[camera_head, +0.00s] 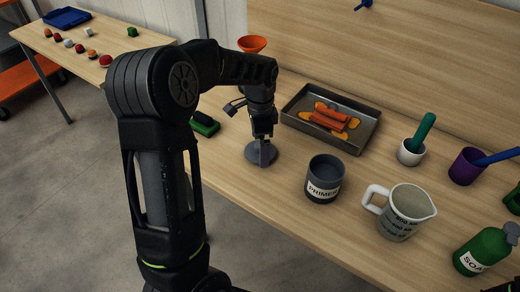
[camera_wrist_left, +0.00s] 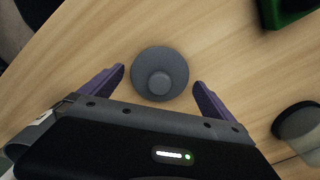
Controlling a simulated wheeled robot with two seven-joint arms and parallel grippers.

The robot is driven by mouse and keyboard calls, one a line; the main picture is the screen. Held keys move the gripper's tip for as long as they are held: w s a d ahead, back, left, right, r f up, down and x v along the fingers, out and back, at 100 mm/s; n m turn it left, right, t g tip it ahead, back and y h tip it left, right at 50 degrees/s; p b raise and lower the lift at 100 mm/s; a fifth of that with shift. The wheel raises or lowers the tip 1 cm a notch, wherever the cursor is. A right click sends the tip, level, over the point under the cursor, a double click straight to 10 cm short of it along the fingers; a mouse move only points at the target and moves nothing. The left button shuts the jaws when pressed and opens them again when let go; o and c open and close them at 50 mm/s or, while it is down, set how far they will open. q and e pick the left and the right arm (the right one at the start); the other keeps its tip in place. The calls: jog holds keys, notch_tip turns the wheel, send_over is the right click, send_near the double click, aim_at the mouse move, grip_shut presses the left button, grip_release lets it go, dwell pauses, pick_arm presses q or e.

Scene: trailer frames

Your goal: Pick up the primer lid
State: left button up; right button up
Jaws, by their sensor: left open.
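The primer lid (camera_head: 258,157) is a flat grey disc lying on the wooden workbench. In the left wrist view the lid (camera_wrist_left: 160,62) shows a round knob on top. My left gripper (camera_head: 264,150) points down over the lid in the head view and hides part of it. In the left wrist view its purple fingers (camera_wrist_left: 160,77) are open, one on each side of the lid, with gaps between them and it. The grey PRIMER can (camera_head: 324,179) stands open to the right of the lid.
A metal tray (camera_head: 299,105) with orange and yellow pieces lies behind the can. A measuring jug (camera_head: 403,213), a white cup (camera_head: 410,153), a purple cup (camera_head: 467,167) and a green soap bottle (camera_head: 484,250) stand to the right. A green-topped block (camera_head: 205,124) lies left of the lid.

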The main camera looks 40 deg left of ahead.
pick_arm(q)
jog(key=shift+f, duration=0.35)
dwell(0.3)
jog(key=c, duration=1.4)
notch_tip(320, 180, up, 10)
jog(key=shift+r+b, duration=0.1)
jog(key=shift+b, duration=0.3)
